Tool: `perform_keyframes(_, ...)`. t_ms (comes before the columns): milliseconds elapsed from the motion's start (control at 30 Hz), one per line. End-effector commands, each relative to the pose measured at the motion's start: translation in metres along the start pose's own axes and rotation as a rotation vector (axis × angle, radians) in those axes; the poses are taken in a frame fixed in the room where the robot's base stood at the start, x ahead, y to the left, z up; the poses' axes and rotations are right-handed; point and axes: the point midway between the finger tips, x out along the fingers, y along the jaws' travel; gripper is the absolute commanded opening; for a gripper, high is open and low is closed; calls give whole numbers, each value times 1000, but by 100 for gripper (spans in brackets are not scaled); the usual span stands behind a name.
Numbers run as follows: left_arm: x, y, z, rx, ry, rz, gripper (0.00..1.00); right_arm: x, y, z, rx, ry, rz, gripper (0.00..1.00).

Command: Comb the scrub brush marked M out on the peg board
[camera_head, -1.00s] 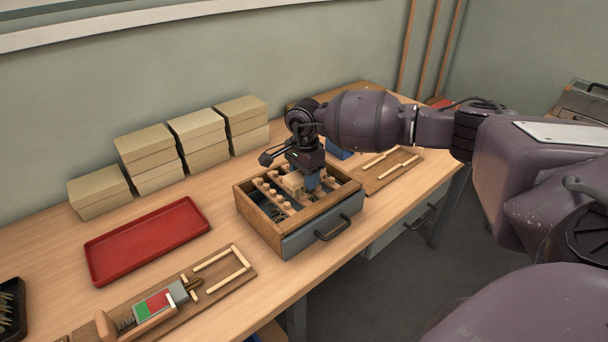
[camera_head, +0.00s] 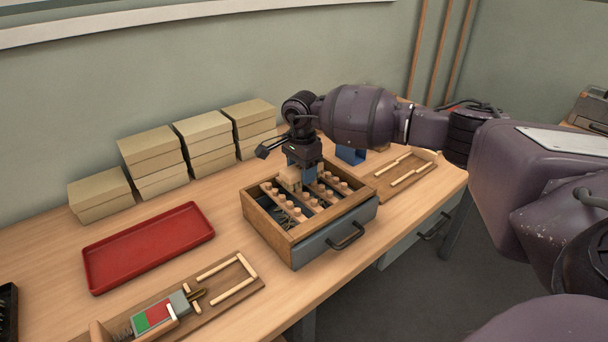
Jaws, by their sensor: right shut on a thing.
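My right gripper (camera_head: 303,171) reaches in from the right and is shut on a pale wooden block, apparently the scrub brush (camera_head: 289,177). It holds the block over the back part of an open wooden box with a grey front and black handle (camera_head: 346,236). Inside the box, rows of round wooden pegs stand on slats, the peg board (camera_head: 288,208). The bristles and any M mark cannot be made out. Whether the bristles touch the pegs cannot be told. My left gripper is not in view.
A red tray (camera_head: 150,246) lies empty left of the box. A wooden fixture with a red-green plate (camera_head: 153,317) lies in front. Stacked cardboard boxes (camera_head: 152,158) line the wall. A blue stand (camera_head: 350,155) and a wooden board (camera_head: 402,176) are right of the box.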

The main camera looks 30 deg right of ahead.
Motion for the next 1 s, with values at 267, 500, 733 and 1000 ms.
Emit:
perform_keyframes(267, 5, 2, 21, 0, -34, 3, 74, 6, -17, 0, 0, 0, 7, 30)
perform_keyframes(500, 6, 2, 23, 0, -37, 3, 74, 2, -21, 0, -1, 0, 4, 30)
perform_keyframes(733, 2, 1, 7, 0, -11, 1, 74, -3, -7, 0, 0, 1, 1, 30)
perform_keyframes(1000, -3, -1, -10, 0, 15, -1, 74, -6, 9, 0, -1, 1, -2, 30)
